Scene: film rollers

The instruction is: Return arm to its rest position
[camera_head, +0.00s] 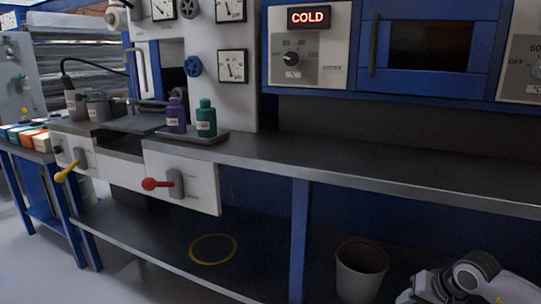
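Part of my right arm (465,283), white and grey, shows at the bottom right corner, in front of the lower shelf. Its gripper is not visible in the frame. My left arm and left gripper are not in view. No object is seen held.
A dark counter (330,165) runs across, with purple (176,117) and green (206,120) bottles on a tray. A red-handled lever (152,184) and a yellow one (67,171) stick out in front. Below are a yellow ring (213,236) and a bucket (361,274).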

